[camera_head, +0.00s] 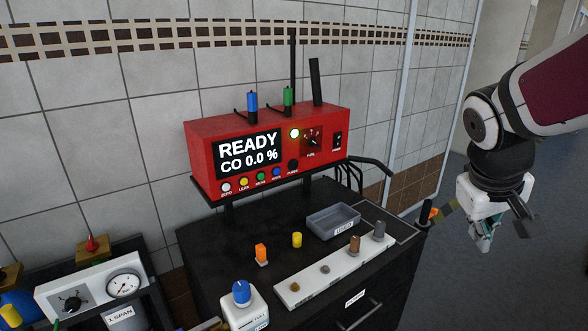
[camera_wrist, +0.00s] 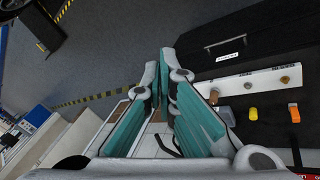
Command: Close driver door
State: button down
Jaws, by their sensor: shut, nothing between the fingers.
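No driver door can be made out in either view. My gripper (camera_head: 483,246) hangs at the right of the head view, pointing down, to the right of the black cabinet (camera_head: 397,270) and apart from it. In the wrist view my gripper (camera_wrist: 159,62) has its teal-padded fingers converging at the tips, shut with nothing between them. The grey floor lies beyond the tips.
A red analyser (camera_head: 240,185) stands above the cabinet, its screen reading READY. A white strip with knobs (camera_head: 335,272) and a grey tray (camera_head: 333,222) lie on top. A gauge box (camera_head: 92,288) is at lower left. Open floor (camera_wrist: 110,60) shows in the wrist view.

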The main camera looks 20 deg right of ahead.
jog(key=s+d+f+g+h+b, duration=0.15)
jog(key=s+d+f, duration=0.3)
jog(key=d, duration=0.45)
jog(key=s+d+f+g+b, duration=0.35)
jog(key=d+f, duration=0.25)
jog(key=d, duration=0.4)
jog(key=s+d+f+g+b, duration=0.1)
jog(key=s+d+f+g, duration=0.1)
jog(key=s+d+f, duration=0.3)
jog(key=s+d+f+g+b, duration=0.1)
jog(key=s+d+f, duration=0.2)
jog(key=s, duration=0.5)
jog(key=s+f+n+g+y+b, duration=0.1)
jog(key=s+f, duration=0.6)
jog(key=s, duration=0.7)
jog(key=s+f+n+g+y+b, duration=0.1)
jog(key=s+f, duration=0.6)
jog(key=s, duration=0.8)
jog(key=s+f+n+g+y+b, duration=0.2)
jog(key=s+f, duration=0.6)
jog(key=s, duration=0.6)
jog(key=shift+s+n+g, duration=0.25)
jog(key=shift+n+g, duration=0.25)
jog(key=shift+g, duration=0.1)
jog(key=shift+a+b, duration=0.1)
jog(key=shift+b, duration=0.2)
